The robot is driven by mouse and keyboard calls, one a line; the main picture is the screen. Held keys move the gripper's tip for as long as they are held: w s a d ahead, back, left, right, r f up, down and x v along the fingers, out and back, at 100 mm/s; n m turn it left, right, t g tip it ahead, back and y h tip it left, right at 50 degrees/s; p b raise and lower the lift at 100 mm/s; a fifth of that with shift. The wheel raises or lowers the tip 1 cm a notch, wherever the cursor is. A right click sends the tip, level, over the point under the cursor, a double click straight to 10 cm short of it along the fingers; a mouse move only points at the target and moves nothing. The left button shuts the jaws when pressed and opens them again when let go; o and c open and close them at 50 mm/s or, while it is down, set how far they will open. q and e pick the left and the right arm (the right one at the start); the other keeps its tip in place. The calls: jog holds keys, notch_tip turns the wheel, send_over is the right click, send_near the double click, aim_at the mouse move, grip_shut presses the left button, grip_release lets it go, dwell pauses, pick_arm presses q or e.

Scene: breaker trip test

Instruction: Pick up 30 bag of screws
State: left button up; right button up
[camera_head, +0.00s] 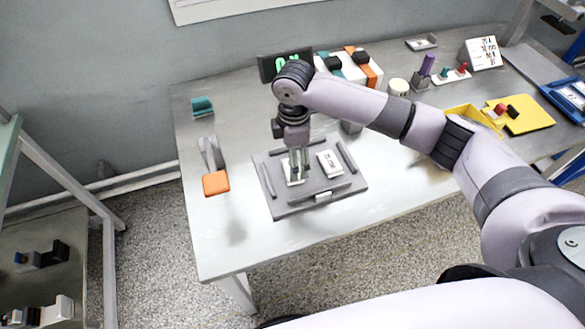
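My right gripper (298,178) comes in on the arm from the right and points down at a grey fixture plate (318,205). Its fingertips are at a small white item (291,182) on the left part of the plate. Whether the fingers touch or hold that item is too small to tell. A second white item (330,163) with dark marks lies on the plate to the right, clear of the gripper. I cannot make out a bag of screws with certainty in this view. My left gripper is not in view.
An orange-ended tool (216,183) lies left of the plate, with a teal block (202,106) behind. A black display with green characters (285,63) stands at the back. A yellow tray (525,114) and blue tray (568,97) lie right. The table's front left is clear.

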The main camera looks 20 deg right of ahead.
notch_tip(320, 180, down, 4)
jog(key=shift+a+f, duration=0.1)
jog(key=shift+a, duration=0.05)
jog(key=shift+c, duration=0.3)
jog(key=c, duration=1.2)
